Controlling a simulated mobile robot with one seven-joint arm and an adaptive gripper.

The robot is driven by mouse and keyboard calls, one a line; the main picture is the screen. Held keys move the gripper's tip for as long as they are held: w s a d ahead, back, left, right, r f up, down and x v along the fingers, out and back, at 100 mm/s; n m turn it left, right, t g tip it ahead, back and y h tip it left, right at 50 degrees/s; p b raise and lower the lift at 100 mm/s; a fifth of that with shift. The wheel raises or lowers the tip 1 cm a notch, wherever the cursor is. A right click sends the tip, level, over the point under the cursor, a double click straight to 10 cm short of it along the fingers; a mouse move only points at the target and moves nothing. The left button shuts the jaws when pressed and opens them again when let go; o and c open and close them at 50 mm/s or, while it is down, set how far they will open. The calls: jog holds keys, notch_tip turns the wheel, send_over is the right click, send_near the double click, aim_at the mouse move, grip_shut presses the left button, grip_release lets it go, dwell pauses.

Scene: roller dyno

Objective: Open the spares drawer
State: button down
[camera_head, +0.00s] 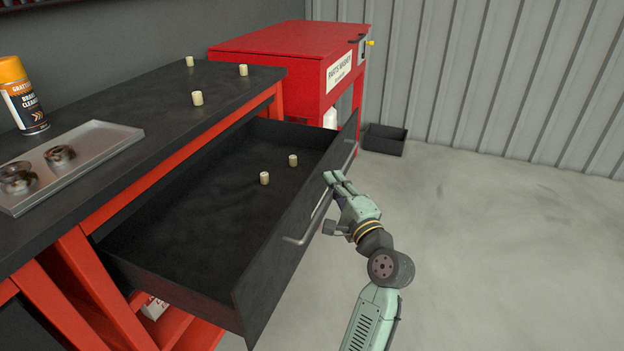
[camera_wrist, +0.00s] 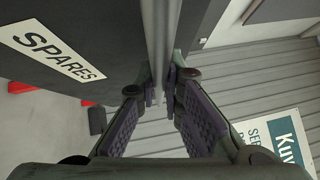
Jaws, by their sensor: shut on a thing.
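The spares drawer (camera_head: 190,235) is pulled well out of the red workbench in the head view, and its dark inside is visible. Two small cream cylinders (camera_head: 264,178) stand in it. A long bar handle (camera_head: 297,240) runs along the drawer front. The white SPARES label (camera_wrist: 50,50) shows on the drawer front there.
The bench top (camera_head: 150,90) holds several cream cylinders, a grey tray (camera_head: 85,150) with metal parts and an orange-capped can (camera_head: 22,98). A red parts washer (camera_head: 290,55) and a black bin (camera_head: 384,139) stand behind. The floor at right is clear.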

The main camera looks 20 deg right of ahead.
jog(key=shift+s+d, duration=0.65)
jog(key=shift+d, duration=0.2)
jog(key=c, duration=1.7)
grip_release()
jog(key=s+d+f, duration=0.1)
jog(key=s, duration=1)
jog(key=shift+s+d+f, duration=0.35)
jog(key=shift+s+d, duration=0.05)
